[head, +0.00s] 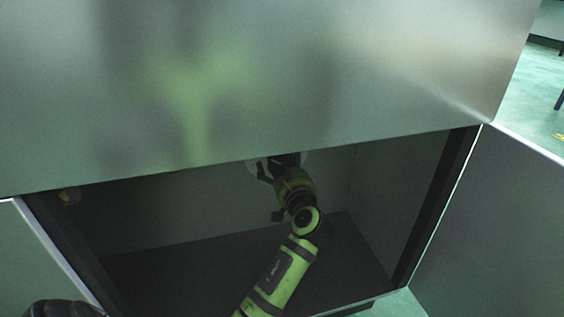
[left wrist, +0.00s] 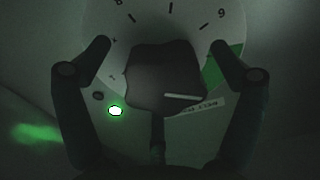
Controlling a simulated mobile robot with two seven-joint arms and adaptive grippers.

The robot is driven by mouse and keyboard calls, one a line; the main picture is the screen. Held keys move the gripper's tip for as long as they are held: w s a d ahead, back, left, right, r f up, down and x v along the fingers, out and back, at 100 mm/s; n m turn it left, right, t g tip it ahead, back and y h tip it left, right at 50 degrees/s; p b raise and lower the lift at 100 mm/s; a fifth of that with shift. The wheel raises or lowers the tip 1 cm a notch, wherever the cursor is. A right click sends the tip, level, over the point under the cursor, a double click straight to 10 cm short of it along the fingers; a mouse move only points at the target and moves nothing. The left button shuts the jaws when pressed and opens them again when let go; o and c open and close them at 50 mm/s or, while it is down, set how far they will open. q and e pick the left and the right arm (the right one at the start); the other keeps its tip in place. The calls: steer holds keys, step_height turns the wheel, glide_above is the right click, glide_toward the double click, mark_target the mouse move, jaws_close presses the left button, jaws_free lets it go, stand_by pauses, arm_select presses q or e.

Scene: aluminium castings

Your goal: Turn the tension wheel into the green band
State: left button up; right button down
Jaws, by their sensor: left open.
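The tension wheel (left wrist: 163,78) is a dark lobed knob in front of a pale round dial (left wrist: 138,14) with black ticks and figures. A white pointer line (left wrist: 182,96) lies at the wheel's lower right, below the lower end of the green band (left wrist: 234,58). The right finger partly hides the band. In the left wrist view my left gripper is open, with one finger on each side of the wheel; I cannot tell whether they touch it. In the head view my left gripper (head: 279,168) reaches inside a dark cabinet, and the wheel is hidden. My right gripper is not in view.
A lit green lamp (left wrist: 115,110) sits below left of the wheel, beside a small dark round hole or button (left wrist: 98,95). A label strip (left wrist: 203,107) is at lower right. A large metal panel (head: 250,80) overhangs the opening; a side panel (head: 490,230) stands at right.

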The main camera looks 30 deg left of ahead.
arm_select(q)
steer(key=v, duration=1.2)
stand_by(0.3)
